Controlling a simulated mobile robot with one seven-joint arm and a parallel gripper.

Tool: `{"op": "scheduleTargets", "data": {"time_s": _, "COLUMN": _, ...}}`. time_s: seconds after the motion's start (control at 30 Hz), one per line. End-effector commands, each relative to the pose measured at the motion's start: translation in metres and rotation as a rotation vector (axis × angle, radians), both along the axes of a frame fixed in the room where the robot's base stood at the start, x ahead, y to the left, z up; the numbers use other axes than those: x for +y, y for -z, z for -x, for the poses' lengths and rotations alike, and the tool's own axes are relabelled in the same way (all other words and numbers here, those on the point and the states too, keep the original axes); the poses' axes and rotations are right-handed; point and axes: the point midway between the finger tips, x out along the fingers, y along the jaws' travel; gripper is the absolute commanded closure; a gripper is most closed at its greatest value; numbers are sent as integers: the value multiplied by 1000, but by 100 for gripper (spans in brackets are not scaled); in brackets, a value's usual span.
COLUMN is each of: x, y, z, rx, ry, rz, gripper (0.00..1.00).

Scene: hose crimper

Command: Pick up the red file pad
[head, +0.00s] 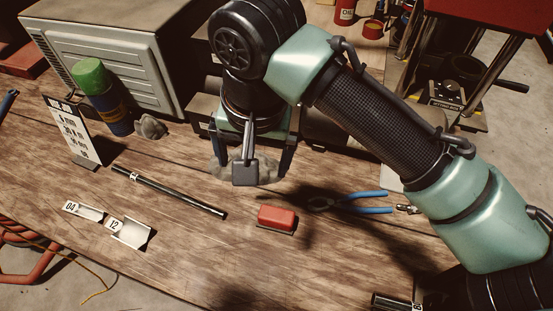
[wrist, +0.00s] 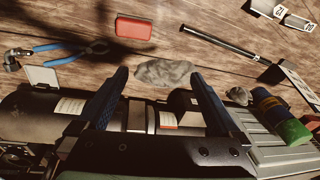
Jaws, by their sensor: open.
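The red file pad (head: 277,218) is a small red block with a dark base. It lies on the wooden workbench (head: 190,265), right of a black rod. In the wrist view the red pad (wrist: 133,28) shows at the top, beyond my fingertips. My gripper (head: 252,165) is above the bench, up and to the left of the pad in the head view. Its two blue-black fingers are apart, and in the wrist view the gap (wrist: 160,75) holds nothing. A grey crumpled rag (wrist: 165,72) lies below on the bench, near the line of the fingertips. The pad is fully visible and untouched.
Blue-handled pliers (head: 348,203) lie right of the pad. A black rod (head: 168,192) and metal pieces marked 04 (head: 84,211) and 12 (head: 128,232) lie left. A green-capped can (head: 104,97), a sign card (head: 72,132) and a grey machine (head: 115,55) stand behind.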

Motion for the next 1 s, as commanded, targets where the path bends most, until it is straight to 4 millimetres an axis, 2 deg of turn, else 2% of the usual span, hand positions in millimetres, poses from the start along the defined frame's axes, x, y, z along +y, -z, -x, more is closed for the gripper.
{"op": "scheduleTargets", "data": {"time_s": 0.03, "x": -17, "y": 7, "z": 8, "rx": 59, "ry": 47, "rz": 38, "gripper": 0}}
{"op": "scheduleTargets", "data": {"time_s": 0.07, "x": -25, "y": 10, "z": 13, "rx": 86, "ry": 67, "rz": 54, "gripper": 0}}
{"op": "scheduleTargets", "data": {"time_s": 0.2, "x": -39, "y": 26, "z": 24, "rx": 151, "ry": 112, "rz": 88, "gripper": 0}}
{"op": "scheduleTargets", "data": {"time_s": 0.5, "x": -38, "y": 79, "z": 24, "rx": 151, "ry": 110, "rz": 87, "gripper": 0}}
{"op": "scheduleTargets", "data": {"time_s": 0.77, "x": -37, "y": 99, "z": 22, "rx": 149, "ry": 108, "rz": 86, "gripper": 0}}
{"op": "scheduleTargets", "data": {"time_s": 1.0, "x": -35, "y": 132, "z": 20, "rx": 148, "ry": 106, "rz": 88, "gripper": 0}}
